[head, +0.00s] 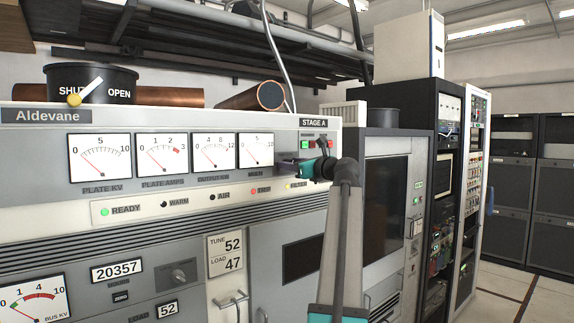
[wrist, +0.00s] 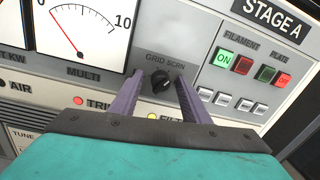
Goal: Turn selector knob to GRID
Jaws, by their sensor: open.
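The selector knob (wrist: 161,82) is small, round and black. It sits on the grey panel below the labels GRID and SCRN, right of the MULTI meter (wrist: 86,32). Which label its pointer faces is too small to tell. My gripper (wrist: 159,77) is open, with its two purple fingers at the left and right of the knob. Whether the fingers touch the knob cannot be told. In the head view my gripper (head: 290,169) is at the panel's right end, and it hides the knob there.
Right of the knob are the FILAMENT and PLATE buttons, with a lit green ON button (wrist: 223,58) and a red one (wrist: 243,65). Indicator lamps run below the meters, with READY green (head: 104,212). A SHUT/OPEN drum (head: 92,77) stands on the cabinet top.

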